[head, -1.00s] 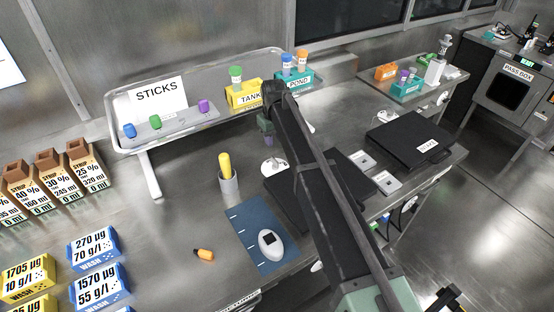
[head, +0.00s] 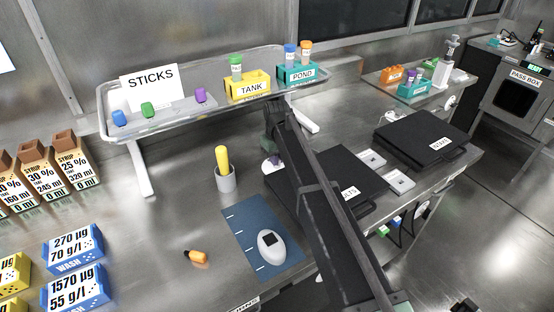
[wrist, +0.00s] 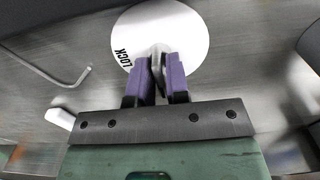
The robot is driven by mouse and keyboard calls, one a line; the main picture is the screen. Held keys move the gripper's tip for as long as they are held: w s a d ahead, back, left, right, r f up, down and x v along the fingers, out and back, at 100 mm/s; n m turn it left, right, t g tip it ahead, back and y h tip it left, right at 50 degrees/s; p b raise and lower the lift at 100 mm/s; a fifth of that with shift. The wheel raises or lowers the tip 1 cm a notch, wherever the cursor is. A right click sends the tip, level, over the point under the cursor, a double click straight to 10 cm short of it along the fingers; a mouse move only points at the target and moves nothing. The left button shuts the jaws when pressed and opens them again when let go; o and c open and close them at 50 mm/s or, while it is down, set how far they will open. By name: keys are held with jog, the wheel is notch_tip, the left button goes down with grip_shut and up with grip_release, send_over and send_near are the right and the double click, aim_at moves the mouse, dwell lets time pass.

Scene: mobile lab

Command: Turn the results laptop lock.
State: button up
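The results laptop (head: 366,186) is a closed black slab whose white label, partly hidden by my arm, shows only its last letters. The lock is a round white plate (wrist: 193,35) marked LOCK, with a small grey knob (wrist: 158,52) standing on it. In the head view the plate (head: 266,167) is mostly behind my gripper (head: 272,154). In the wrist view the purple fingers of my gripper (wrist: 160,72) stand on both sides of the knob, close together, and appear shut on it.
A second black laptop (head: 425,138) lies to the right, with small grey-white boxes (head: 372,159) between the laptops. A yellow-topped holder (head: 225,178) and a blue mat (head: 250,228) with a white device (head: 271,245) lie left of my arm. A raised shelf (head: 130,136) stands behind.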

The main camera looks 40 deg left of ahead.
grip_shut()
jog(key=shift+m, duration=0.4)
jog(key=m, duration=0.3)
jog(key=shift+m, duration=0.3)
jog(key=m, duration=0.4)
jog(key=shift+m, duration=0.3)
jog(key=m, duration=0.4)
jog(key=shift+m, duration=2.5)
